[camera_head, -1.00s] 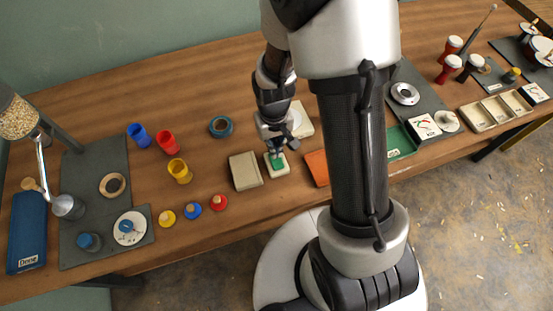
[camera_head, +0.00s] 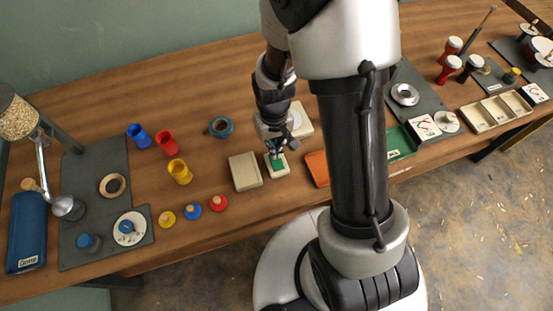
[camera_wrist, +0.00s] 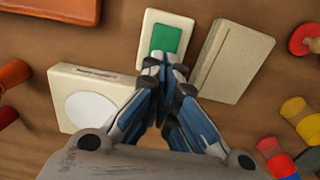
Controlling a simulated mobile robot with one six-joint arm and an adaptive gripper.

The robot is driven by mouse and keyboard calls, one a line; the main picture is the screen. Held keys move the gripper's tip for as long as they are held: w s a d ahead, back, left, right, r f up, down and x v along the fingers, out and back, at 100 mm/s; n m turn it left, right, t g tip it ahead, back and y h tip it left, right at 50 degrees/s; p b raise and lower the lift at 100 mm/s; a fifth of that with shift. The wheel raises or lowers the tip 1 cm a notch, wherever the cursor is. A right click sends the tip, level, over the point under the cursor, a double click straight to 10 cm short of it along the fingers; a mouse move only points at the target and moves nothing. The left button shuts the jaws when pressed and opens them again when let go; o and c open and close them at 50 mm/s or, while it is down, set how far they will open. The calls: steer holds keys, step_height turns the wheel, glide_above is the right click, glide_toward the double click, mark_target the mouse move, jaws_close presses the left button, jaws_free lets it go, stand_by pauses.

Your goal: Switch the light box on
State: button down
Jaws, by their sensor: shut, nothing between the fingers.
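A small cream switch box with a green rocker (camera_wrist: 167,38) lies in the upper middle of the wrist view; it also shows in the head view (camera_head: 278,164). A cream box with a round white disc (camera_wrist: 90,106) stands left of it in the wrist view, partly behind my gripper in the head view (camera_head: 305,119). I cannot read its label. My gripper (camera_wrist: 162,60) is shut and empty, pointing down, its fingertips overlapping the near edge of the green rocker. I cannot tell whether they touch it. No glow shows on the disc.
A plain cream box (camera_wrist: 236,60) sits close beside the switch. An orange-brown tray (camera_head: 318,168) is on the switch's other side in the head view. Yellow, blue and red pegged discs (camera_head: 192,211) and cups (camera_head: 180,171) stand to the left. Bare wood lies behind.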

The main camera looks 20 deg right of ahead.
steer(key=shift+f+b, duration=1)
steer(key=shift+f, duration=0.25)
stand_by(0.5)
steer(key=shift+r, duration=0.15)
steer(key=shift+r+p, duration=2.9)
steer(key=shift+r, duration=0.5)
steer(key=shift+r, duration=0.15)
steer(key=s+r+t, duration=0.2)
steer(key=s+r, duration=0.2)
steer(key=r, duration=0.7)
steer(key=s+r+t, duration=0.1)
steer(key=s+r, duration=0.3)
steer(key=r, duration=0.7)
steer(key=s+r+t, duration=0.1)
steer(key=s+r, duration=0.3)
steer(key=s, duration=0.3)
steer(key=shift+r+t, duration=0.15)
steer(key=shift+t, duration=0.15)
